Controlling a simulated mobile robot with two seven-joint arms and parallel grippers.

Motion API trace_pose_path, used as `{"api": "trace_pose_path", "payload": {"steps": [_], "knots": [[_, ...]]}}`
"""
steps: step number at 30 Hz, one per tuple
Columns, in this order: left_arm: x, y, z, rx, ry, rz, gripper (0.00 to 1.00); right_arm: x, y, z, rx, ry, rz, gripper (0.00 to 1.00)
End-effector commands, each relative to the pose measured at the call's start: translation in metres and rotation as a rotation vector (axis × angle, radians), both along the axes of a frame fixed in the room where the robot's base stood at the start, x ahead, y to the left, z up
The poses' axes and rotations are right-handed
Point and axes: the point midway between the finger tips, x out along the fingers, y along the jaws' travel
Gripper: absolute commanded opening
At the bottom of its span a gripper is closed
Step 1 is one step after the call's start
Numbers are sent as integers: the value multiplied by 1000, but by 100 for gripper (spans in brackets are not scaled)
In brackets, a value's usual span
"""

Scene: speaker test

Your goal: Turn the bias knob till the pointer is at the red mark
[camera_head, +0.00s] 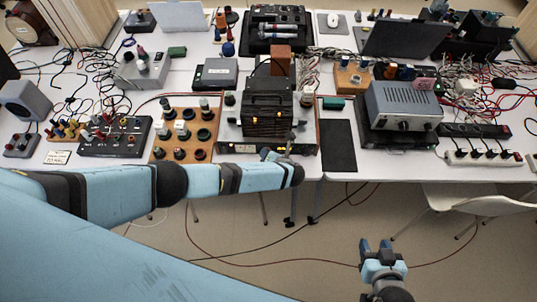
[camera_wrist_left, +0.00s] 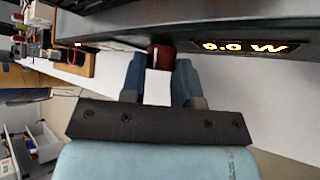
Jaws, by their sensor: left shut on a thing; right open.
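The bias knob (camera_wrist_left: 161,55) is a dark red cylinder on the dark front edge of the unit in the left wrist view. My left gripper (camera_wrist_left: 160,72) has its two blue fingers on either side of it and is shut on it. In the head view my left gripper (camera_head: 272,154) is at the front panel of the amplifier unit (camera_head: 232,148), and the arm and fingers hide the knob. Neither the pointer nor the red mark can be made out. A lit display (camera_wrist_left: 245,47) beside the knob reads 0.0 W. My right gripper (camera_head: 376,246) is open and empty, above the floor.
A black box with glowing slots (camera_head: 264,116) stands on the unit. A board of knobs (camera_head: 171,153) is to the left; a dark mat (camera_head: 338,147) and a grey metal device (camera_head: 403,103) are to the right. Cables and a power strip (camera_head: 484,158) lie at the right.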

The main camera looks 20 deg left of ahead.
Motion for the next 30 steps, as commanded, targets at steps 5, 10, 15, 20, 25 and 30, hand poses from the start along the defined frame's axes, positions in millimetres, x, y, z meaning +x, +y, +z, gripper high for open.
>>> {"api": "trace_pose_path", "payload": {"steps": [5, 10, 15, 20, 25, 30], "knots": [[0, 0, 0, 33, 9, -1, 5, 0, -1, -1, -3, 1, 2, 47], [0, 0, 0, 41, 11, -1, 5, -1, -2, -3, -5, 4, 1, 47], [0, 0, 0, 41, 11, -1, 5, -1, -3, -3, -6, 5, 1, 47], [0, 0, 0, 40, 11, -1, 40, -1, -3, -3, -5, 5, -1, 47], [0, 0, 0, 40, 11, -1, 54, -1, -3, -3, -6, 6, -1, 47], [0, -1, 0, 40, 11, -1, 54, -1, -2, -3, -5, 5, -1, 47]]}}
